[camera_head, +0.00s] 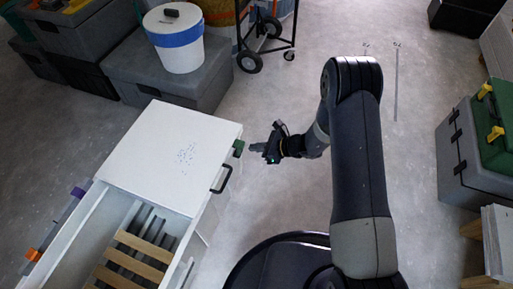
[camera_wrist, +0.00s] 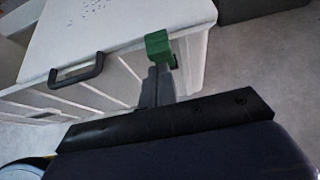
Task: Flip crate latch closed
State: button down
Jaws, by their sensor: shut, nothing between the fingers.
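A white crate (camera_head: 165,150) with a flat lid stands left of centre in the head view; in the wrist view its lid (camera_wrist: 125,25) and ribbed side fill the upper left. A green latch (camera_head: 238,148) sits at the lid's edge near a corner. In the wrist view the latch (camera_wrist: 158,44) is a block at the lid's rim with a smaller green part below it; I cannot tell whether it is fastened. My gripper (camera_head: 258,148) is shut and empty, just right of the latch. In the wrist view its dark fingers (camera_wrist: 157,84) point toward the crate side, just below the latch.
A black handle (camera_head: 221,178) sticks out beside the latch. An open white bin (camera_head: 92,222) with wooden slats adjoins the crate. A white bucket (camera_head: 174,40) stands on a grey box behind. A grey toolbox (camera_head: 463,160) is at right. Floor right of the crate is clear.

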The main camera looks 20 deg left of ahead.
dwell(0.3)
jog(key=w+p+v, duration=0.1)
jog(key=p+v, duration=0.1)
jog(key=v, duration=1.1)
jog(key=shift+s+r, duration=0.3)
jog(key=shift+s, duration=0.2)
jog(key=shift+a, duration=0.1)
